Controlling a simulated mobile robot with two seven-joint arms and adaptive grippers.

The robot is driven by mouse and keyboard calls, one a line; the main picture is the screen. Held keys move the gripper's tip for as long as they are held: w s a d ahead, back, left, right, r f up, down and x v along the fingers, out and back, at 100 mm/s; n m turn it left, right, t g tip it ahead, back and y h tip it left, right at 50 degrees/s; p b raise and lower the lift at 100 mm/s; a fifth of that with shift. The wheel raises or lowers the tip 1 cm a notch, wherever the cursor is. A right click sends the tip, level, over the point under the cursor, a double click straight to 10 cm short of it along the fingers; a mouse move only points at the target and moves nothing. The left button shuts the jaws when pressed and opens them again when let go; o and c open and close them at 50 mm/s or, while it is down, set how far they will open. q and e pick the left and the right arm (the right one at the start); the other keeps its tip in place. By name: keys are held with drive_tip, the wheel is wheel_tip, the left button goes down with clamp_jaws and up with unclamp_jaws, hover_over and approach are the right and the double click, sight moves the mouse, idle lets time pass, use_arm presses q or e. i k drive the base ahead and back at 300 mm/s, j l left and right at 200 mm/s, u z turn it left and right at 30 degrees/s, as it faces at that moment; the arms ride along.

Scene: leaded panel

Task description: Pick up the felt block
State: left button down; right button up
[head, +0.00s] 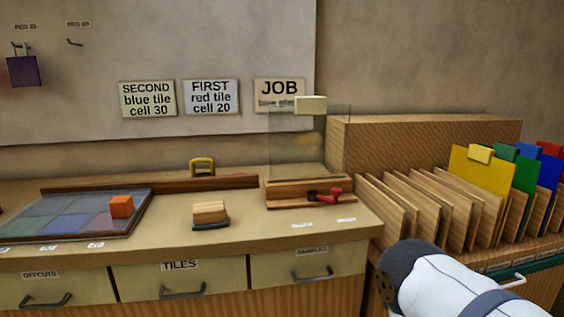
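A small light-wood block with a dark grey underside, which looks like the felt block (210,211), sits on the bench top near its front edge, left of centre in the head view. Nothing touches it from above. An orange block (121,206) stands on the leaded panel (75,214) of coloured panes to its left. Neither of my grippers shows. Only a white link of my arm with a dark round end comes in at the lower right, well away from the block.
A yellow-handled item (202,166) stands behind the block. To the right, a glass sheet (296,145) stands upright in a wooden stand with a red-handled clamp (326,196). A wooden rack (432,205) holds several coloured sheets. Drawers (183,279) line the bench front. Bench around the block is clear.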

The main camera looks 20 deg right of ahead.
sight(206, 216)
drive_tip(key=i+j+z, duration=0.15)
drive_tip(key=j+z, duration=0.2)
drive_tip(key=i+j+z, duration=0.1)
drive_tip(key=j+z, duration=0.65)
drive_tip(key=i, duration=0.05)
